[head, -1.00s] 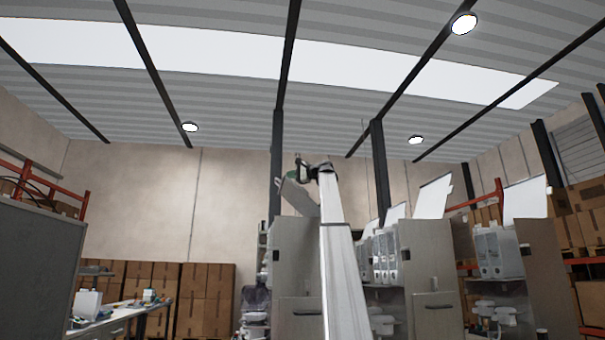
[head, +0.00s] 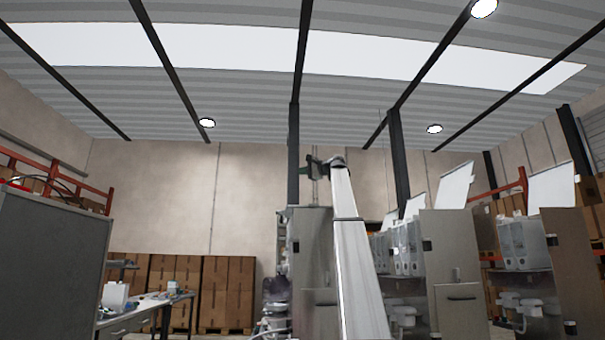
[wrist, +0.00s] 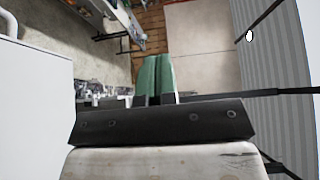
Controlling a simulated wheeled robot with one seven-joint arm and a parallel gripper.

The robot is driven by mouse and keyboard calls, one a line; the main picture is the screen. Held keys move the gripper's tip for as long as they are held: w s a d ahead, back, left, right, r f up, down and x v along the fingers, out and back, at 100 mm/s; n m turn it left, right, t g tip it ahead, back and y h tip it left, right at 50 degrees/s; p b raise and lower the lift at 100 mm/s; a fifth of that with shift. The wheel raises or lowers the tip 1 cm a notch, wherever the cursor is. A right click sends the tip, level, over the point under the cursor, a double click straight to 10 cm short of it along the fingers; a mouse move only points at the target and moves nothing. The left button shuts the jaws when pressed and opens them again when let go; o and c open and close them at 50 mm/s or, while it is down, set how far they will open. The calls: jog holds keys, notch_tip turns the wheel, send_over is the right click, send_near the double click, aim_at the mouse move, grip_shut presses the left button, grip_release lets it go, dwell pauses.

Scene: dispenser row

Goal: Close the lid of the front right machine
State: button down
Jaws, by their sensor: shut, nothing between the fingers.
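Machines stand in a row in the head view; I cannot tell for certain which is the front right one. The machine behind my arm (head: 313,255) has a flat-looking top with no raised lid showing; my arm hides part of it. The machine to its right (head: 455,262) has its white lid (head: 455,186) raised. The far right machine (head: 562,262) also has a raised white lid (head: 551,186). My gripper (head: 314,167) is above the machine behind my arm, with its green fingers (wrist: 154,76) shut and empty in the wrist view.
A grey panel (head: 50,265) stands at the left. A workbench (head: 140,318) with small items and stacked cartons (head: 228,290) are behind it. A dark post (head: 293,150) rises behind my gripper. A pale flat surface (wrist: 35,115) fills the left of the wrist view.

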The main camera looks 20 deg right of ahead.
jog(key=v, duration=1)
jog(key=shift+s+d, duration=0.2)
jog(key=shift+s, duration=0.1)
